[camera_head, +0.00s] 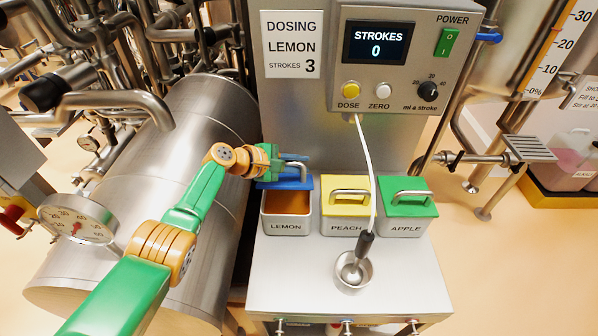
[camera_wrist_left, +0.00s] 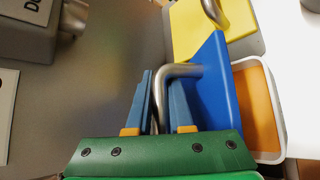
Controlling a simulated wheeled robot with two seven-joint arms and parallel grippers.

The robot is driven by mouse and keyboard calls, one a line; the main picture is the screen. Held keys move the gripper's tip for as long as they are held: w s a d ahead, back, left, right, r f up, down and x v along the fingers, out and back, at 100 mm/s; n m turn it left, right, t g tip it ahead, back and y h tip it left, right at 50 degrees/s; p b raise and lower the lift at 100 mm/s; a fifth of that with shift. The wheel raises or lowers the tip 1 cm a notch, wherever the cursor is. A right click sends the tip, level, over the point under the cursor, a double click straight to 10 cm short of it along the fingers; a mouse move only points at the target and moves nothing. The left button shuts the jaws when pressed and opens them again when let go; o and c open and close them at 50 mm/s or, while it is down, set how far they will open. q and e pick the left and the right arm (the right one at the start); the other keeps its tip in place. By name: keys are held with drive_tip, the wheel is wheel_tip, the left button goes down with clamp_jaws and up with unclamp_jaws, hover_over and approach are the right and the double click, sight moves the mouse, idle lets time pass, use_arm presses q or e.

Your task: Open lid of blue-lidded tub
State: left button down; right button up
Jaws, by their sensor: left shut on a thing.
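The lemon tub (camera_head: 286,222) is at the left of a row of three tubs on the steel bench. Its blue lid (camera_head: 290,184) is raised at the back, and orange powder shows inside. In the left wrist view the blue lid (camera_wrist_left: 213,88) stands tilted beside the open tub (camera_wrist_left: 262,105). My left gripper (camera_head: 285,164) is at the lid's handle, above and behind the tub. In the left wrist view its blue fingers (camera_wrist_left: 158,105) are shut on the bent metal handle (camera_wrist_left: 178,70). My right gripper is not in view.
The peach tub with a yellow lid (camera_head: 347,209) and the apple tub with a green lid (camera_head: 407,207) stand shut to the right. A metal cup (camera_head: 353,271) with a dark-handled tool on a white cord stands in front. The dosing panel (camera_head: 405,55) rises behind.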

sight(287, 162)
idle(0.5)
use_arm(q)
drive_tip(key=c, duration=0.9)
unclamp_jaws()
drive_tip(key=shift+w, duration=0.1)
drive_tip(key=shift+c, duration=0.2)
drive_tip(key=shift+o, duration=0.6)
drive_tip(key=shift+w, duration=0.15)
drive_tip(key=a+r+p, duration=0.1)
drive_tip(key=p, duration=0.1)
drive_tip(key=s+r+p, duration=0.1)
drive_tip(key=p, duration=0.1)
drive_tip(key=shift+s+a+r, duration=0.1)
drive_tip(key=shift+s+a, duration=0.05)
drive_tip(key=shift+a, duration=0.2)
drive_tip(key=v, duration=0.3)
drive_tip(key=shift+s+a+f+p, duration=0.15)
drive_tip(key=shift+a+f+p, duration=0.1)
drive_tip(key=shift+a+p, duration=0.1)
drive_tip(key=shift+s+a+r, duration=0.15)
drive_tip(key=shift+s+a, duration=0.05)
drive_tip(key=shift+a, duration=0.05)
